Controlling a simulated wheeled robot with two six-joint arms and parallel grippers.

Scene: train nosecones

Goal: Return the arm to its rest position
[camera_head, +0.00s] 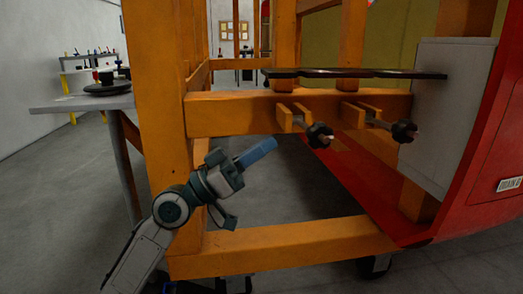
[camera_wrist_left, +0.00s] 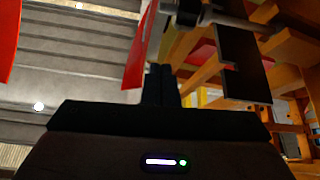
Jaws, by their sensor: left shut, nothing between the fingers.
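My left arm comes in from the lower left in the head view. Its gripper (camera_head: 258,152) points up and to the right, in front of the orange frame (camera_head: 170,120). The blue fingers are together with nothing between them. In the left wrist view the dark fingers (camera_wrist_left: 160,84) stand side by side at the centre, closed and empty. My right gripper is not in either view.
Two black knobs (camera_head: 319,135) (camera_head: 404,130) on bolts stick out below the orange crossbeam. A dark bar (camera_head: 350,73) lies above it. A red nosecone (camera_head: 490,150) with a grey panel (camera_head: 450,110) stands right. A grey table (camera_head: 85,103) is left; open floor lies in front of it.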

